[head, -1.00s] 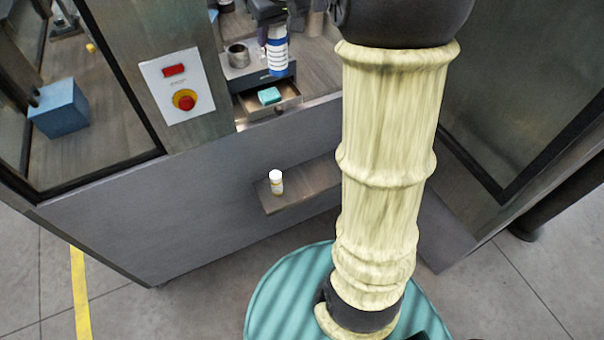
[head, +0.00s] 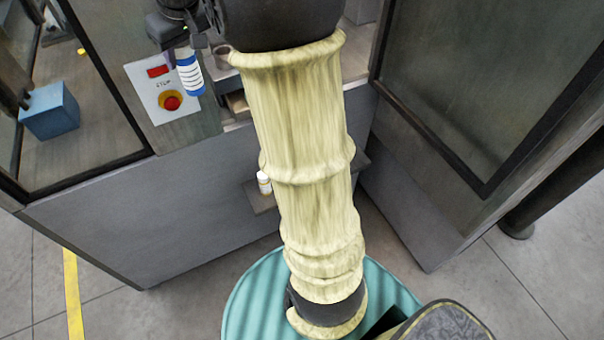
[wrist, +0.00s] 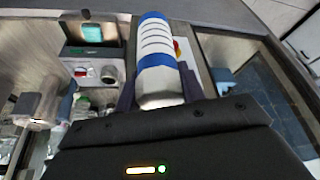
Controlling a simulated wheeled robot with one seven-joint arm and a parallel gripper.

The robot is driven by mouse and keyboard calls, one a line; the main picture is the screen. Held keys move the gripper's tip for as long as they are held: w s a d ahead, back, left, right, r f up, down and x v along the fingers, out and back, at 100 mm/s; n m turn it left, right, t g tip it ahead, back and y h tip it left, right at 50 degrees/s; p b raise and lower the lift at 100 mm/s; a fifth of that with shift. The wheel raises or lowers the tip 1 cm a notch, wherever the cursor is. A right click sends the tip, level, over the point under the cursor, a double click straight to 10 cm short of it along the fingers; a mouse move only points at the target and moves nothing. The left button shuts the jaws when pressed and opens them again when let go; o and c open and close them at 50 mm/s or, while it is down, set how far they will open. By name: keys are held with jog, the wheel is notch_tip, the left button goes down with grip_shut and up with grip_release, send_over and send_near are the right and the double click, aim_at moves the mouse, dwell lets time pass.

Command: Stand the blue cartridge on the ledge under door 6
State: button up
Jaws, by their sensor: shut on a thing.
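The blue cartridge (head: 190,74), a white cylinder with blue bands, is held in my gripper (head: 182,46), in front of the stop-button panel in the head view. In the wrist view the cartridge (wrist: 156,62) sits between the two dark fingers of my gripper (wrist: 158,82), which are shut on it. A small ledge (head: 261,202) juts from the grey front panel, below and right of the cartridge. My arm hides the middle of this ledge. No door number is readable, so I cannot tell which door is 6.
A small white-capped bottle (head: 264,183) stands on the ledge. The stop panel (head: 185,108) with its red button is close behind the cartridge. A blue box (head: 50,110) sits behind the left glass.

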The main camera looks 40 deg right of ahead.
jog(key=d+f+m+b, duration=0.1)
jog(key=d+f+b, duration=0.8)
jog(key=f, duration=0.7)
jog(key=d+f+m+h+b, duration=0.1)
jog(key=d+f+b, duration=0.8)
jog(key=f, duration=0.8)
jog(key=d+f+m+b, duration=0.2)
jog(key=d+f+b, duration=0.7)
jog(key=f, duration=0.8)
jog(key=shift+s+d+f+h+b, duration=0.2)
jog(key=shift+d+h+b, duration=0.2)
jog(key=shift+b, duration=0.3)
notch_tip(320, 180, down, 6)
jog(key=shift+f, duration=0.15)
jog(key=shift+f+b, duration=0.4)
jog(key=shift+f, duration=1.45)
